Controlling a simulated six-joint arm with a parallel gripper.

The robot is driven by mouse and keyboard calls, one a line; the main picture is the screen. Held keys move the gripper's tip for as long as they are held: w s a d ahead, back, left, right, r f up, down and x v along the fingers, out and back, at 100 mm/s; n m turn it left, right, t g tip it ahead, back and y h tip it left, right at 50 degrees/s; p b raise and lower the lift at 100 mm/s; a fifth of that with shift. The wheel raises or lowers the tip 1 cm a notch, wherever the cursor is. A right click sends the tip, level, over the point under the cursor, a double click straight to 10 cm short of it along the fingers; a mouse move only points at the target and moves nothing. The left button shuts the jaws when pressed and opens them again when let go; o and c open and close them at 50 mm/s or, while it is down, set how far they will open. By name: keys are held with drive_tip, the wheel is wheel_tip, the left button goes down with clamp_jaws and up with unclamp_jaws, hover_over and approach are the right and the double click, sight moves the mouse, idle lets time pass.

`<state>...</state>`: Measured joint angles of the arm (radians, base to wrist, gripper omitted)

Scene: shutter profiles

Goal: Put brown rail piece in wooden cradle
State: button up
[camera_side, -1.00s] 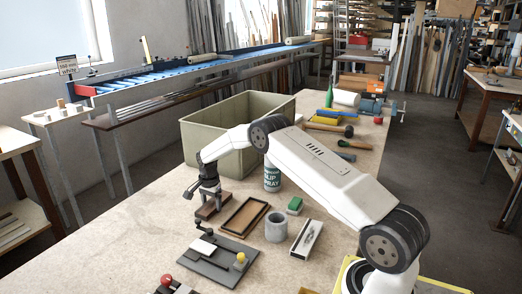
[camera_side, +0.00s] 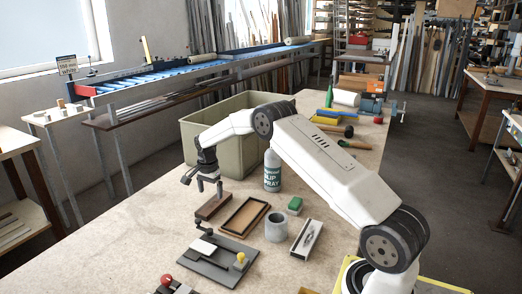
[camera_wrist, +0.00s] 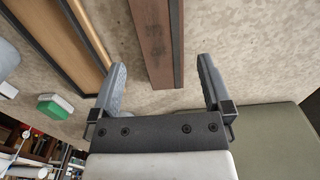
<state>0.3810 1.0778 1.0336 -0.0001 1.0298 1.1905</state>
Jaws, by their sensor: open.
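The brown rail piece (camera_side: 213,206) lies on the table, a short brown bar with a dark strip along one side in the wrist view (camera_wrist: 150,40). My gripper (camera_side: 209,186) is open and empty just above it. In the wrist view my fingers (camera_wrist: 163,66) stand apart on either side of the bar's near end, not touching it. The wooden cradle appears to be the shallow brown tray (camera_side: 262,205) with a dark rim, just right of the bar. It looks empty and shows at the left in the wrist view (camera_wrist: 60,38).
A large olive bin (camera_side: 236,160) stands behind my gripper. A spray bottle (camera_side: 272,172), a grey cup (camera_side: 276,228), a green-and-white block (camera_side: 295,205) and a metal channel (camera_side: 307,239) lie to the right. A dark fixture plate (camera_side: 222,262) is in front. The table at left is clear.

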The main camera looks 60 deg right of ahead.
drive_tip(key=shift+r, duration=1.1)
drive_tip(key=shift+a, duration=0.1)
drive_tip(key=shift+s+a+r, duration=0.1)
drive_tip(key=shift+a+r, duration=0.05)
drive_tip(key=shift+a, duration=0.05)
drive_tip(key=s+a+r+n, duration=0.4)
drive_tip(key=a+n, duration=0.1)
drive_tip(key=a, duration=0.3)
drive_tip(key=s+a+n+t, duration=0.1)
drive_tip(key=s+a+n, duration=0.3)
drive_tip(key=s, duration=0.4)
drive_tip(key=s+a+n, duration=0.4)
drive_tip(key=s+a, duration=0.1)
drive_tip(key=s, duration=0.2)
drive_tip(key=s+a+r+n+t, duration=0.1)
drive_tip(key=s+a+n, duration=0.3)
drive_tip(key=s, duration=0.4)
drive_tip(key=shift+s+a+n+t, duration=0.3)
drive_tip(key=shift+a+n, duration=0.1)
drive_tip(key=shift+n, duration=0.1)
drive_tip(key=shift+r, duration=0.15)
